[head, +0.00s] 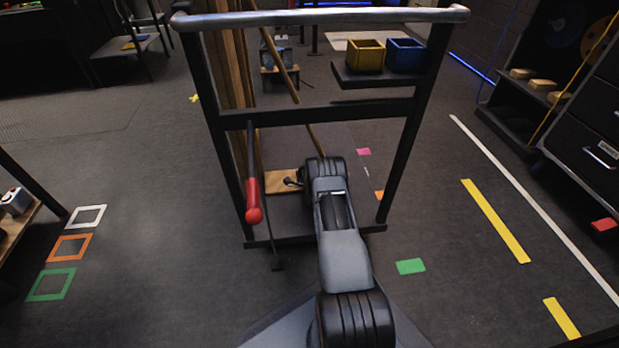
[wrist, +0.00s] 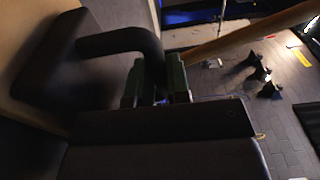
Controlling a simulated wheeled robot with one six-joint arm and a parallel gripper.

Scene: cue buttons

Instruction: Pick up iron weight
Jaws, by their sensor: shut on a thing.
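The iron weight (wrist: 48,65) is a dark, bulky block with a thick curved handle in the wrist view. My gripper (wrist: 156,82) has dark green finger pads on either side of the handle's end and is shut on it. The far side of the weight is in deep shadow and runs toward the picture's left edge. In the head view my arm reaches forward into a black metal frame; the gripper is mostly hidden behind my wrist. Whether the weight touches anything beneath it cannot be told.
The black frame (head: 315,112) has a silver top rail, a red-ended lever (head: 253,205) and wooden boards (head: 232,70). A shelf in it carries a yellow bin (head: 365,57) and a blue bin (head: 405,57). A slanted wooden pole (wrist: 250,32) passes close by.

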